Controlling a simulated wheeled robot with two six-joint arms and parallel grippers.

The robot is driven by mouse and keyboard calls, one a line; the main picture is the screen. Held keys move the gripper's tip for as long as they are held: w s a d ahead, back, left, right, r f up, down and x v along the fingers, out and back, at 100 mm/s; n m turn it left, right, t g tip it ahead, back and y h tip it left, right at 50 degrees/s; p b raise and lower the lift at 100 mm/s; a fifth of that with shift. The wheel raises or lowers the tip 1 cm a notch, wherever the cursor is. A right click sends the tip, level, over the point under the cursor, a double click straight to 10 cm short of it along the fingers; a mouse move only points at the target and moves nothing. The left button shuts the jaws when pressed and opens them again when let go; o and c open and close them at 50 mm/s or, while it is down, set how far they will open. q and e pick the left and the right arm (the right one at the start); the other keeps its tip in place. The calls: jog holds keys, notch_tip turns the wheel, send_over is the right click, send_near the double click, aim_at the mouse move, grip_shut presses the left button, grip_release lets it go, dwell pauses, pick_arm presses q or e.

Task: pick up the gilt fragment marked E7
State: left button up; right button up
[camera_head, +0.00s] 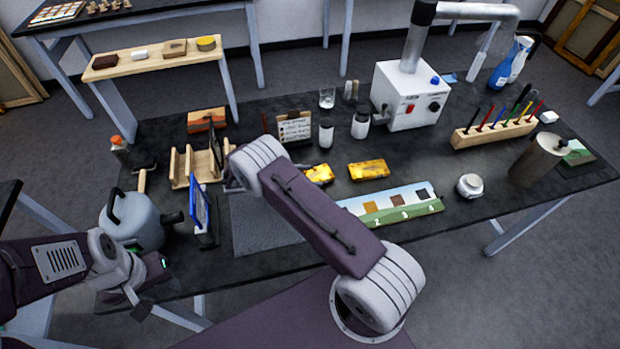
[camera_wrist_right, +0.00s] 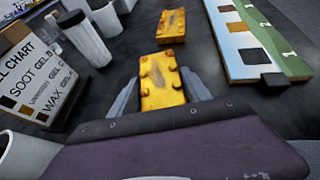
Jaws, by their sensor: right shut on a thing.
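Two yellow-gold fragments lie on the dark table in the head view. The nearer gilt fragment (camera_head: 320,173) is partly hidden behind my right arm; in the right wrist view this fragment (camera_wrist_right: 163,92) sits between the fingers of my right gripper (camera_wrist_right: 161,97), which is shut on it. The other gilt fragment (camera_head: 369,169) lies apart to its right and shows beyond it in the wrist view (camera_wrist_right: 171,27). I can read no E7 mark on either. My left gripper (camera_head: 150,284) is at the table's left front, away from the fragments; its finger opening is unclear.
A sample board (camera_head: 392,204) with coloured squares lies right of my right arm. A kettle (camera_head: 140,222), a blue-framed item (camera_head: 200,207) and a wooden rack (camera_head: 196,165) crowd the left.

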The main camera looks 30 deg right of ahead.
aim_at(309, 177)
notch_tip(309, 177, up, 3)
jog(key=shift+r, duration=0.2)
jog(key=s+d+r, duration=0.6)
jog(key=s+r, duration=0.1)
jog(key=s, duration=0.2)
jog(key=shift+s+d+b, duration=0.3)
jog(key=shift+d+b, duration=0.1)
jog(key=shift+b, duration=0.05)
